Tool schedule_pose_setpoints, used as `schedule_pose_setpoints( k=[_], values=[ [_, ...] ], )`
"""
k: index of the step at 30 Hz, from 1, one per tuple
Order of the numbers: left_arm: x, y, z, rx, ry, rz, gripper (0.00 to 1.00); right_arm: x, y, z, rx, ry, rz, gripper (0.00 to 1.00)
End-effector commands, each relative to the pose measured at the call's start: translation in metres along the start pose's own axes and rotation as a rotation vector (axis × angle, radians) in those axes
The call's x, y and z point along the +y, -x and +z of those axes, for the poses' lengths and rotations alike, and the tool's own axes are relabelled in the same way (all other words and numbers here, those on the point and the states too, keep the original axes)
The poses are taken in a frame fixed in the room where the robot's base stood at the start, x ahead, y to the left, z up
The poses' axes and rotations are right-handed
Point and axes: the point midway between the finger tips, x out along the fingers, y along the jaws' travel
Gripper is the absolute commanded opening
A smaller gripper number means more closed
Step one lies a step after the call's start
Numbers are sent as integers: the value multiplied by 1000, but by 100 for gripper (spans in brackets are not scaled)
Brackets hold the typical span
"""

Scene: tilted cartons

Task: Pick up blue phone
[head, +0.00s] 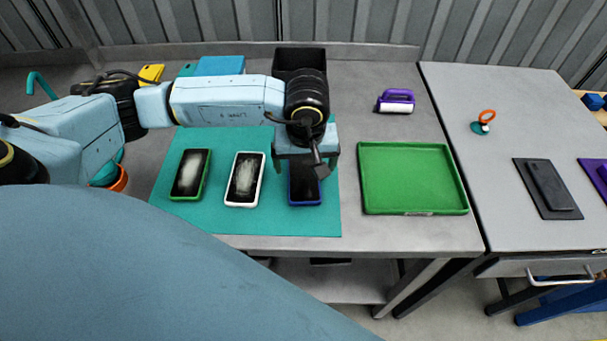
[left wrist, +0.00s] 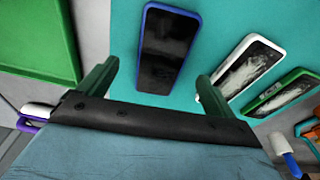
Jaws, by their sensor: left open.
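The blue phone (head: 306,190) lies flat on the teal mat (head: 240,222), at the right end of a row of three phones. It has a dark screen and a blue edge, and its far part is hidden by my gripper in the head view. My left gripper (head: 306,168) is over the far part of this phone, pointing down. In the left wrist view the blue phone (left wrist: 168,48) shows between and beyond the two open green fingers (left wrist: 158,82), with nothing held. My right gripper is not in view.
A white phone (head: 245,180) and a green phone (head: 190,174) lie to the left on the mat, with pale smudges on their screens. A green tray (head: 413,178) is to the right. A black bin (head: 300,62) stands behind my arm. A purple-handled tool (head: 396,101) lies beyond the tray.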

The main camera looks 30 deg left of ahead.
Motion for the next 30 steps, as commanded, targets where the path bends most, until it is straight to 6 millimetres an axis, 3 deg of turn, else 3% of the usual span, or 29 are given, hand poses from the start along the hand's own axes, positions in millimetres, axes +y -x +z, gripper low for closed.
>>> schedule_pose_setpoints(
  k=[7,16,28,30],
  values=[
    [-3,-36,-4,-3,0,-1,91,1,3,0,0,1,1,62],
    [-3,-41,-4,-1,-1,0,91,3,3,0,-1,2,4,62],
    [-3,-41,-4,-1,-1,0,40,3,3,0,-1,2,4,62],
    [-2,-40,-5,0,0,1,37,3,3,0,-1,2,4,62]
  ],
)
